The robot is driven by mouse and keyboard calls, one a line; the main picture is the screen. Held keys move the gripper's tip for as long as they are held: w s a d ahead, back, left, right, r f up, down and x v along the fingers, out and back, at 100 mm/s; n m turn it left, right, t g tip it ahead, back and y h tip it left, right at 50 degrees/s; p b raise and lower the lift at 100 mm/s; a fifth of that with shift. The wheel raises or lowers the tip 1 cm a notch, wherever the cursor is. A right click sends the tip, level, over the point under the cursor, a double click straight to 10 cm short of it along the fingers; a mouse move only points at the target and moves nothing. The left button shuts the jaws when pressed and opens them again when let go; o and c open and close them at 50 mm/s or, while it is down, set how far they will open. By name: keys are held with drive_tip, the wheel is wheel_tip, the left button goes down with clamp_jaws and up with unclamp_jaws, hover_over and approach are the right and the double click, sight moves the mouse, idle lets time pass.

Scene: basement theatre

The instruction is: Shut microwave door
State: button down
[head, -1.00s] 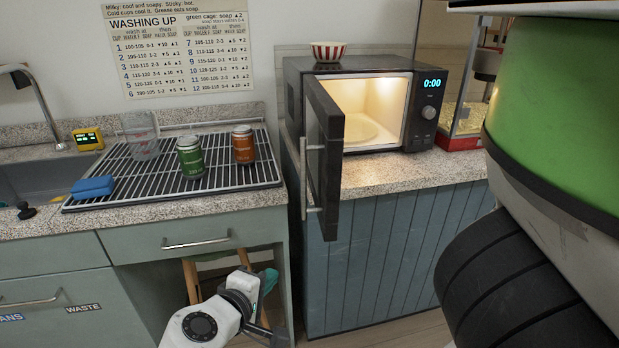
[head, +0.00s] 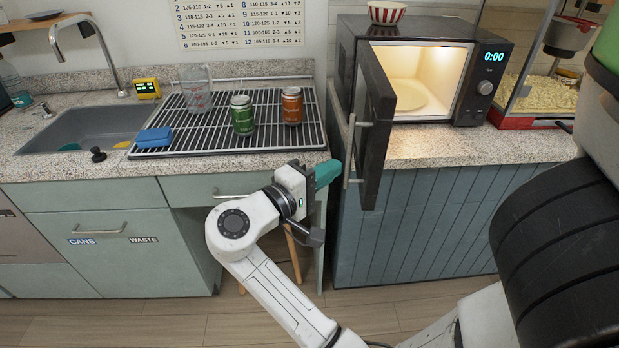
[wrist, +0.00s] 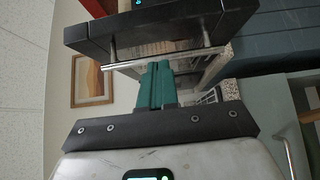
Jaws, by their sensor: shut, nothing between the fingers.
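The black microwave (head: 432,28) stands on the speckled counter with its lit inside showing. Its door (head: 376,130) is wide open, swung out towards me over the counter's front edge. The silver bar handle (head: 350,150) is on the door's left face. My gripper (head: 330,172), with teal fingers, is shut and empty just left of the handle. In the wrist view the teal fingers (wrist: 153,84) point at the handle (wrist: 165,60) and the dark door (wrist: 160,25). I cannot tell whether they touch.
A red-striped bowl (head: 386,12) sits on the microwave. A drying rack (head: 225,138) with a green can (head: 242,115), an orange can (head: 292,106) and a clear jug (head: 195,92) is on the left. A popcorn machine (head: 540,85) stands right of the microwave.

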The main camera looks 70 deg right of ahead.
sight(369, 160)
drive_tip(key=s+d, duration=0.2)
drive_tip(key=s, duration=0.1)
drive_tip(key=shift+s+d+p, duration=0.1)
drive_tip(key=shift+s+p, duration=0.05)
drive_tip(key=shift+p, duration=0.2)
drive_tip(key=shift+s+d, duration=0.2)
drive_tip(key=shift+s, duration=0.5)
